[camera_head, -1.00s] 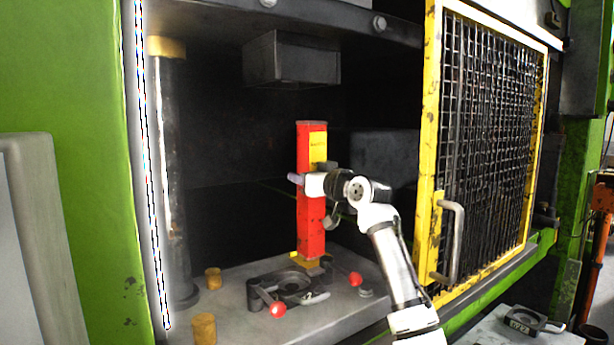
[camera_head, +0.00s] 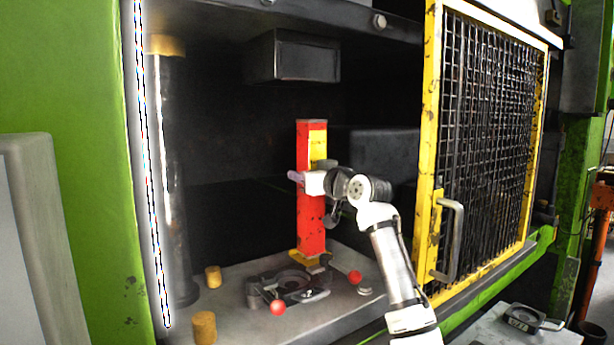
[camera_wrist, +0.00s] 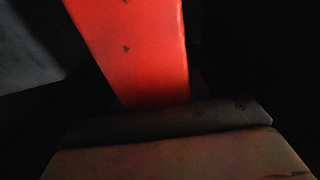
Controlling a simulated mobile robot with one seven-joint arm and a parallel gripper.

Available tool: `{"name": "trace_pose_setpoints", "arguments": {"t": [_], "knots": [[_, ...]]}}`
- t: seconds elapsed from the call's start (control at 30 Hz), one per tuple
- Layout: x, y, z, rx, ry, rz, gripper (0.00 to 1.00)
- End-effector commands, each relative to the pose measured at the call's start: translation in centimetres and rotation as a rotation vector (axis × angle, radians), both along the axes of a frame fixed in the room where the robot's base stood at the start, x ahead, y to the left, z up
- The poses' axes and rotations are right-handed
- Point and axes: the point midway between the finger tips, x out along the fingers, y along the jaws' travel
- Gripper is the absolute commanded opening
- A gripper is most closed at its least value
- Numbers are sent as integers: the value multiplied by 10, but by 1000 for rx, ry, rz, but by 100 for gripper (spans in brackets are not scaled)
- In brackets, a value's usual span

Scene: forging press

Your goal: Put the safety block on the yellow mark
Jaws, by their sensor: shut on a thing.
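The safety block (camera_head: 311,225) is a tall red post with a yellow label, standing upright inside the press. In the wrist view its red face (camera_wrist: 135,50) fills the upper middle. My gripper (camera_head: 309,181) is shut on the block at about mid-height, reaching in from the right. The yellow mark (camera_head: 304,258) shows on the press bed around the block's foot, mostly at its front. The block hides part of the mark. I cannot tell whether the foot touches the bed or hangs just above it.
A dark die (camera_head: 290,286) with red-knobbed handles lies in front of the block. Two tan cylinders (camera_head: 204,328) stand at the left of the bed. A yellow-framed mesh guard (camera_head: 432,150) borders the opening at the right. A dark box (camera_head: 293,55) hangs above.

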Motion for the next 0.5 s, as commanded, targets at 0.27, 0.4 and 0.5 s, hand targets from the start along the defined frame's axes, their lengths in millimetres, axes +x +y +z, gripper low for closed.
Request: {"name": "trace_pose_setpoints", "arguments": {"t": [0.27, 0.4, 0.5], "knots": [[-1, 0, -1, 2, -7, 1, 0], [-1, 0, -3, 2, -7, 1, 48], [-1, 0, -3, 2, -6, 1, 62]]}}
